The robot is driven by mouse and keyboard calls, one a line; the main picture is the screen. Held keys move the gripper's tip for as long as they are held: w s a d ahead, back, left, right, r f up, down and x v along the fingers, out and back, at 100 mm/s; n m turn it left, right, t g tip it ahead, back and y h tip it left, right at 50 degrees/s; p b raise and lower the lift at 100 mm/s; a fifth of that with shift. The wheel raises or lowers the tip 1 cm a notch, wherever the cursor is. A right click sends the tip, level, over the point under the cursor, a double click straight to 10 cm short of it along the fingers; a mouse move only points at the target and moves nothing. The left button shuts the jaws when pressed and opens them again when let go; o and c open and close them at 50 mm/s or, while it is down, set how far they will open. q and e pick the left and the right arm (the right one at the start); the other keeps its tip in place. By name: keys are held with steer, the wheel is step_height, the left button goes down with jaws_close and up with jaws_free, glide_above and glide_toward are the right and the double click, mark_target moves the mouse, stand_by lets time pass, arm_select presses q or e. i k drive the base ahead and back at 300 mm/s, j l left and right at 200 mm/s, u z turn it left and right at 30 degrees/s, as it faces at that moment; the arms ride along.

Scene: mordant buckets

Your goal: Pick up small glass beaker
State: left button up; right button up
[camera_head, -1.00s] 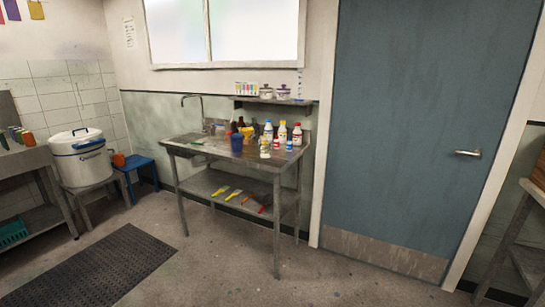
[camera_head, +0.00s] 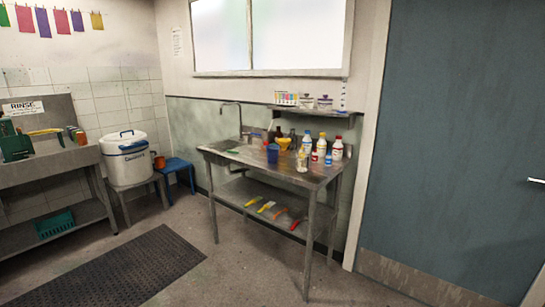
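A metal sink table (camera_head: 225,149) stands against the back wall, with bottles and pots on its top. A small pale, see-through vessel (camera_head: 302,164) stands near the front edge of that top. It may be the small glass beaker, but it is too small to be sure. A blue cup (camera_head: 272,153) stands to its left, and a small white and red bottle (camera_head: 314,157) is close on its right. Neither of my grippers is in view.
A dark mat (camera_head: 125,272) lies on the floor at the left. A white tub (camera_head: 127,160) stands on a stool. The floor before the table is clear.

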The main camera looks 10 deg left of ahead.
mark_target(302, 158)
steer(key=i+j, duration=0.3)
steer(key=j, duration=0.15)
steer(key=i+j+z, duration=0.1)
steer(key=i+j, duration=0.55)
steer(key=j, duration=0.25)
steer(key=i+j+z, duration=0.1)
steer(key=i+j, duration=0.2)
steer(key=j, duration=0.15)
